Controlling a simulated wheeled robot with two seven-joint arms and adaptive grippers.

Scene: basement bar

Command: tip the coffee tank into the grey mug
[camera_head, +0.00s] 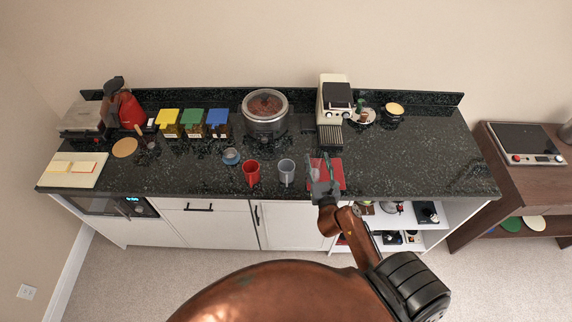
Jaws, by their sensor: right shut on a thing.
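The grey mug (287,171) stands upright on the dark counter, just right of a red mug (251,173). My right gripper (321,172) is over the red mat (337,177), a short way right of the grey mug. It is shut on a small, greyish, see-through thing, which seems to be the coffee tank (315,172). The fingers partly hide it, and I cannot tell its contents or its exact tilt. It is apart from the grey mug. My left gripper is out of view.
The coffee machine (336,103) stands behind the red mat. A slow cooker (265,112) stands behind the mugs, and a small blue-grey bowl (231,156) is left of the red mug. Yellow, green and blue-lidded jars (193,124) stand farther left. The counter's right part (425,155) is clear.

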